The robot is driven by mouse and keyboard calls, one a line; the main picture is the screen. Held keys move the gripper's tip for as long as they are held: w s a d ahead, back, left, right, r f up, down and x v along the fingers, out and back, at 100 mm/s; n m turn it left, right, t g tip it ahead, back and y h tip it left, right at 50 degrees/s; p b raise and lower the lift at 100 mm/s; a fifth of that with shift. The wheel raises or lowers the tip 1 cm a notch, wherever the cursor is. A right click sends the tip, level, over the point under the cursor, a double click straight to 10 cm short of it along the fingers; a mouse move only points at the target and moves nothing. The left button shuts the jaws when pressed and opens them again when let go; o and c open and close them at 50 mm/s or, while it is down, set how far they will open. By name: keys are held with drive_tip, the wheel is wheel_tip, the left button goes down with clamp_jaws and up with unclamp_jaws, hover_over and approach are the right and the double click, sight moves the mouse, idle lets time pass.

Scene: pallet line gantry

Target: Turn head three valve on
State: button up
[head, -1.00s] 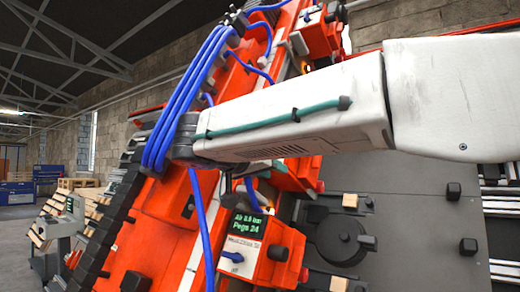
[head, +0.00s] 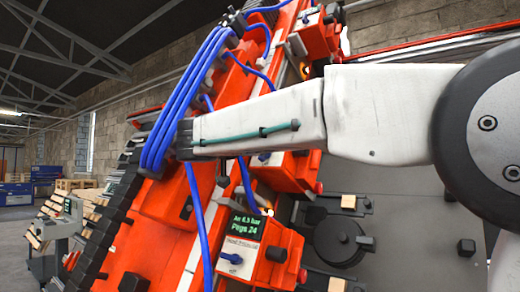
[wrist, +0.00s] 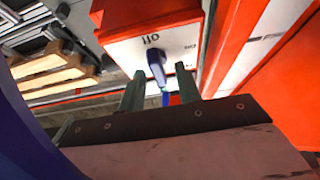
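In the wrist view a red valve box (wrist: 150,20) has a white face plate with upside-down lettering, one word reading "off". A dark blue lever (wrist: 156,66) stands out from this plate, pointing toward my gripper. My gripper (wrist: 161,88) is open, with its two grey-green fingers apart on either side of the lever's outer end. I cannot tell whether either finger touches it. No head number is readable on this box. In the head view my gripper is hidden behind my forearm and the hoses.
In the head view a red box with a green-lettered display (head: 244,228) and a blue-handled valve (head: 231,258) sits low on the sloping red gantry (head: 160,235). Blue hoses (head: 185,95) bend close to my wrist. A grey plate (head: 400,200) with black knobs lies right.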

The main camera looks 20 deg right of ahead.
clamp_jaws()
drive_tip(key=shift+n, duration=0.4)
drive_tip(key=n+t+y, duration=0.1)
drive_tip(key=n, duration=0.2)
drive_tip(key=n+t+y, duration=0.1)
drive_tip(key=n, duration=0.1)
drive_tip(key=shift+n+y, duration=0.3)
drive_tip(key=shift+n, duration=0.1)
drive_tip(key=n+y, duration=0.1)
drive_tip(key=n, duration=0.1)
drive_tip(key=n+t+y, duration=0.1)
drive_tip(key=n, duration=0.2)
drive_tip(key=shift+n+y, duration=0.3)
drive_tip(key=shift+y, duration=0.1)
drive_tip(key=n+y, duration=0.2)
drive_tip(key=n, duration=0.3)
drive_tip(key=shift+r, duration=0.1)
drive_tip(key=shift+n+g+y, duration=0.8)
drive_tip(key=shift+n+y, duration=0.3)
drive_tip(key=shift+n, duration=1)
